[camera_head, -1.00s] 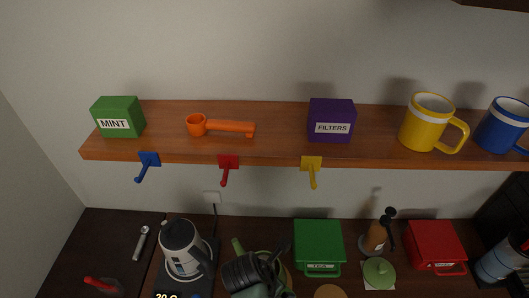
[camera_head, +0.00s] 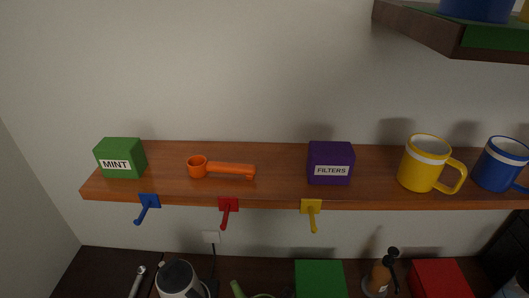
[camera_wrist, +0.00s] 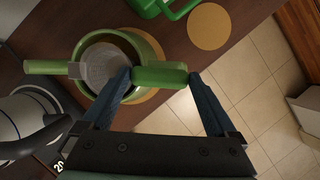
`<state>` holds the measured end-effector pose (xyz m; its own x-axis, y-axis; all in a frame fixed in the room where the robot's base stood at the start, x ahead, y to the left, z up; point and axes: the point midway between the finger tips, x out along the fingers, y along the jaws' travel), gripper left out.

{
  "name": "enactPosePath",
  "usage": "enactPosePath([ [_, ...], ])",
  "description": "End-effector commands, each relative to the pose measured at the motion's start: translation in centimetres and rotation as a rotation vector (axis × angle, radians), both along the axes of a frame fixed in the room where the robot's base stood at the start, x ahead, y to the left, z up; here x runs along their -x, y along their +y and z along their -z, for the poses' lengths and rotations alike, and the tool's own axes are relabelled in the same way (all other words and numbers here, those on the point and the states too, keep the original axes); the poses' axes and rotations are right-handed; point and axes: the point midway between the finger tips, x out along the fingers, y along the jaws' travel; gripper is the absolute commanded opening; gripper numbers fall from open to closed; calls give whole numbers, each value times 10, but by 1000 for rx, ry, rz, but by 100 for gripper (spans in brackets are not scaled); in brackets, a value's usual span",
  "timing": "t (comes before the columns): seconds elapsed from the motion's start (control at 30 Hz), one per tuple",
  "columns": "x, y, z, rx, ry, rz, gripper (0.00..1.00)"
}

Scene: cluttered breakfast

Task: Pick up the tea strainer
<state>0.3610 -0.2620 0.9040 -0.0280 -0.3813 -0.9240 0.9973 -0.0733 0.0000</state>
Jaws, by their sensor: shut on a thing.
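The tea strainer shows in the wrist view with a grey mesh bowl (camera_wrist: 102,66) and a thick green handle (camera_wrist: 160,75). My gripper (camera_wrist: 160,79) is shut on that green handle, one dark finger on each side. The mesh sits over or inside a round green vessel (camera_wrist: 152,45); I cannot tell whether they touch. A green bar (camera_wrist: 45,67) sticks out to the left; I cannot tell whether it belongs to the strainer or the vessel. My gripper is not visible in the head view.
A kettle (camera_wrist: 25,122) stands close at the lower left. The shelf (camera_head: 280,203) above carries an orange scoop (camera_head: 225,169), a purple filters box (camera_head: 331,163) and mugs.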

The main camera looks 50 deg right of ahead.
Motion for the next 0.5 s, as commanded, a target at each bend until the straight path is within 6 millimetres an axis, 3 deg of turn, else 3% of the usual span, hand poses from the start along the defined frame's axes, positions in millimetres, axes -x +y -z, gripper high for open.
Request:
enactPosePath([
  [0.03,0,0,0,0,0,0,37],
  [0.17,0,0,0,1,-1,0,17],
  [0.2,0,0,0,1,-1,0,6],
  [0.5,-1,0,-5,1,-2,0,5],
])
